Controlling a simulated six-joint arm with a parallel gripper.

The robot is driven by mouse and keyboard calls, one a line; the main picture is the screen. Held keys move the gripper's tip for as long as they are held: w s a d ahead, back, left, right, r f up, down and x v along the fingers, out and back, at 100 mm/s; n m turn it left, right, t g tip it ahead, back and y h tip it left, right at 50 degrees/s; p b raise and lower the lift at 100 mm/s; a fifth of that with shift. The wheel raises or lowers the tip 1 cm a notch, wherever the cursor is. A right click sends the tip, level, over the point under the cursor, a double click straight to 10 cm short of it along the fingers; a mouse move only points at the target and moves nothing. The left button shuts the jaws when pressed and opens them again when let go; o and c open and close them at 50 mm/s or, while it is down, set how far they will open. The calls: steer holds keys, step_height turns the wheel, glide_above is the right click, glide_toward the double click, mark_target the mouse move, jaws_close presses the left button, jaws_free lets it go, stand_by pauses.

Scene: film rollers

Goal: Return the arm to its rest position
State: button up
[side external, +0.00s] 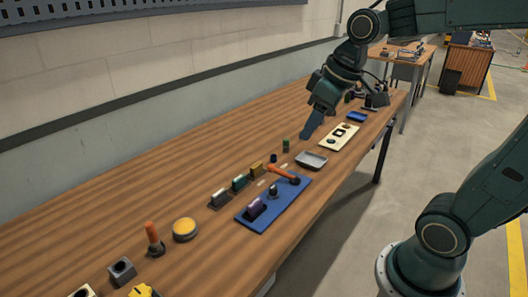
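My gripper (309,130) hangs from my dark green arm above the far half of the wooden table (110,200), pointing down. Its blue-grey fingers look like one narrow shape from this side, so I cannot tell whether they are apart. I see no object held in them. A small green block (286,145) stands on the table below and left of the fingertips. A grey tray (311,160) lies below them.
A blue board (275,218) carries an orange-handled part (284,174) and a purple roller (255,208). Several small coloured blocks stand left of it. A yellow button (185,229) and orange-handled tool (153,238) stand nearer. A cream panel (326,147) lies beyond the tray.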

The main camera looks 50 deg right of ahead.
steer(key=s+a+f+m+t, duration=0.1)
steer(key=s+a, duration=0.1)
steer(key=s, duration=0.8)
steer(key=shift+s+a+f+m+h, duration=0.2)
steer(key=shift+s+a+m+h, duration=0.1)
steer(key=shift+m, duration=0.1)
